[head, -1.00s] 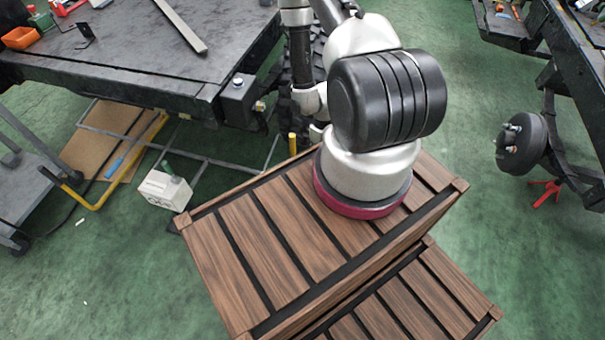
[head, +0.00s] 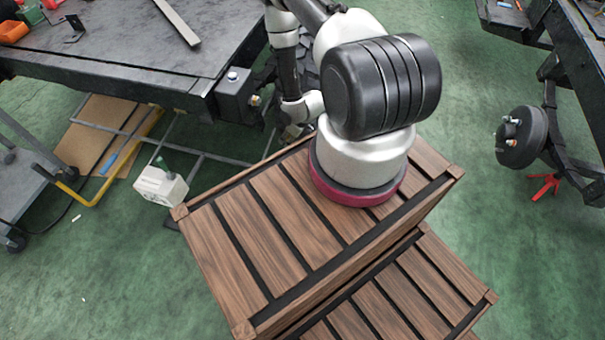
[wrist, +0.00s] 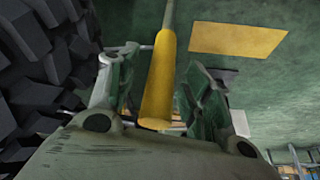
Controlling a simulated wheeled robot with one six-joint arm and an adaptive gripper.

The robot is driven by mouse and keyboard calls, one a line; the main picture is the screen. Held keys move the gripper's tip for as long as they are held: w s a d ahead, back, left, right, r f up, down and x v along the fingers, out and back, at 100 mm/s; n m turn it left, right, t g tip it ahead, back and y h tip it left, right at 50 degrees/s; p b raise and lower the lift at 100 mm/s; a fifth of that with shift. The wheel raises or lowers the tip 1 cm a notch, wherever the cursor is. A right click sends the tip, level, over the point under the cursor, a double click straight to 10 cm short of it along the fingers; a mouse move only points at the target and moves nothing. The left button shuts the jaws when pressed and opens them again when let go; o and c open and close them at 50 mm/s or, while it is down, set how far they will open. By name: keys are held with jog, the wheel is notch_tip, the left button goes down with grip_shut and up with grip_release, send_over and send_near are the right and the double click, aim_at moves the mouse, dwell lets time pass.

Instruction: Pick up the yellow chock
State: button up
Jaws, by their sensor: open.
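My gripper (wrist: 163,68) is open in the wrist view, with one finger on each side of a yellow cylindrical bar (wrist: 158,82). A thinner grey-green rod runs on from the bar's far end. The bar appears apart from both fingers, and its near end is close to the palm. A flat yellow rectangular piece (wrist: 238,39) shows beyond the right finger, over the green floor. I cannot tell for sure which of the two yellow things belongs to the chock. In the head view my gripper (head: 292,131) is low beside the tyre, partly hidden behind the crate edge.
A black knobbly tyre (wrist: 40,80) stands close on the gripper's left in the wrist view. The wooden slatted crate (head: 262,235) is in front, and a black workbench (head: 120,65) at the upper left. A small white box (head: 160,187) is on the floor.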

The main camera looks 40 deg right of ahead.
jog(key=shift+w+a+f, duration=0.1)
jog(key=shift+f, duration=0.25)
grip_shut()
